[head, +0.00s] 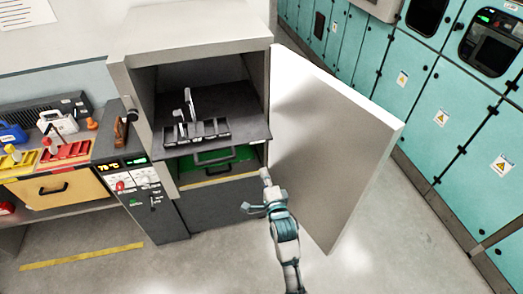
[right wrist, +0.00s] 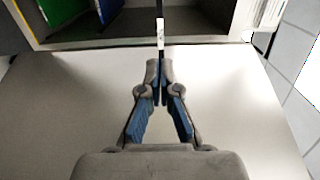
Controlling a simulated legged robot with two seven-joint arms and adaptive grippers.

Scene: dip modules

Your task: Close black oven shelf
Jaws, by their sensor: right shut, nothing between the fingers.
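The black oven shelf (head: 250,124) sticks out of the open oven (head: 200,42) in the head view. It bears a dark compartment rack (head: 197,133) with a light grey part standing in it. My right gripper (head: 264,174) is below and right of the shelf's front, near the opening's lower right corner, apart from the shelf. In the right wrist view its fingers (right wrist: 162,80) are shut and empty. A thin dark upright strip (right wrist: 160,12) shows just beyond the fingertips; I cannot tell whether they touch. My left gripper is not in view.
A green level (head: 205,163) with a black handle lies under the shelf. A control panel (head: 140,185) and a workbench with coloured trays (head: 68,150) stand left. Teal cabinets line the right.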

